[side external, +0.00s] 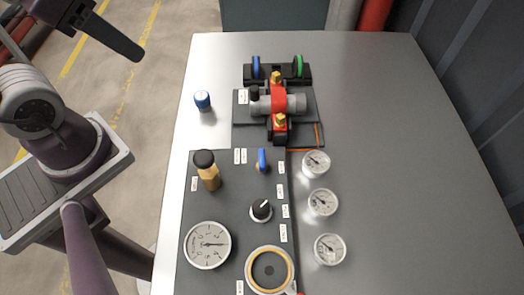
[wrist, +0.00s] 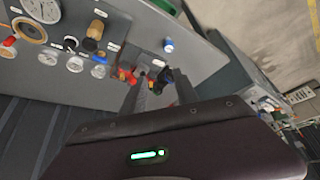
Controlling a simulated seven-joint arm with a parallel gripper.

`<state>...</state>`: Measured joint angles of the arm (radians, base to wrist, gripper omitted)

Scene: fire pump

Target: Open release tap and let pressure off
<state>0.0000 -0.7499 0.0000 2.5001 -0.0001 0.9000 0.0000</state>
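The release tap cannot be told for sure, as the labels are too small to read. A small blue-handled tap (side external: 262,160) stands upright on the dark panel (side external: 225,215). Behind the panel a grey pipe fitting has a red valve block (side external: 279,103) with yellow fittings; blue (side external: 256,67) and green (side external: 298,66) handles stand behind it. The red block (wrist: 129,75) lies beyond the fingers.
The panel also carries a black-capped brass cylinder (side external: 208,170), a black knob (side external: 261,210), a large gauge (side external: 207,245) and a yellow-ringed dial (side external: 269,270). Several small gauges, one being the nearest (side external: 330,249), stand right. A blue-capped item (side external: 202,101) stands left. The table's right side is clear.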

